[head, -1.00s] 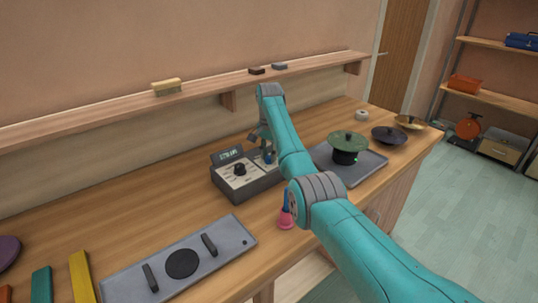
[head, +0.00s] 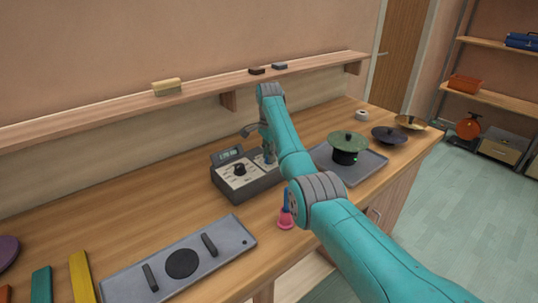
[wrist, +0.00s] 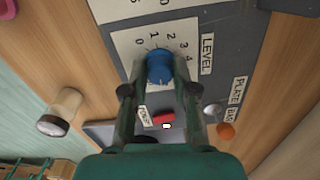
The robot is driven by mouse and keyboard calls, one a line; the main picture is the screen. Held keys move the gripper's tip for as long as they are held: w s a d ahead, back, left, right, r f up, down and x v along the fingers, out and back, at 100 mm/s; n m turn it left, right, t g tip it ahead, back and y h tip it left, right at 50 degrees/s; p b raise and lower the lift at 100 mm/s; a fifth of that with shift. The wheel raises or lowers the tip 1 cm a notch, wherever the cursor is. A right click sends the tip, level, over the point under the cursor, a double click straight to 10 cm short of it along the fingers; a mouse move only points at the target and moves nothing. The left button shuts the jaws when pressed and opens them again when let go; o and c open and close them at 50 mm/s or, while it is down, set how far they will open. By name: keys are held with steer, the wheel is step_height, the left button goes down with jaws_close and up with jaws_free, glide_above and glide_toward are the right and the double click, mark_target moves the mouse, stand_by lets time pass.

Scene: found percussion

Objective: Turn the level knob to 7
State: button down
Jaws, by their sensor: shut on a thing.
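The level knob (wrist: 159,68) is blue and stands on a white dial plate marked LEVEL (wrist: 207,54) in the wrist view. Numbers 0 to 4 show around its far side; the rest of the scale is hidden by the knob and fingers. My gripper (wrist: 160,80) is shut on the knob, one finger on each side. I cannot make out where its pointer stands. In the head view the dark control box (head: 246,181) sits on the bench, with a black knob (head: 239,169) and a small lit display (head: 230,154), too small to read. My arm hides the blue knob there.
Close to my fingers are a red switch (wrist: 164,118), a silver knob (wrist: 212,111) and an orange part (wrist: 226,131). A pink bell-shaped thing (head: 286,221) stands before the box. A green disc (head: 347,140) stands on a tray to the right. A grey panel (head: 215,264) lies front left.

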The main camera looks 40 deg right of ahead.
steer(key=c, duration=0.9)
jaws_free()
steer(key=shift+r, duration=3.75)
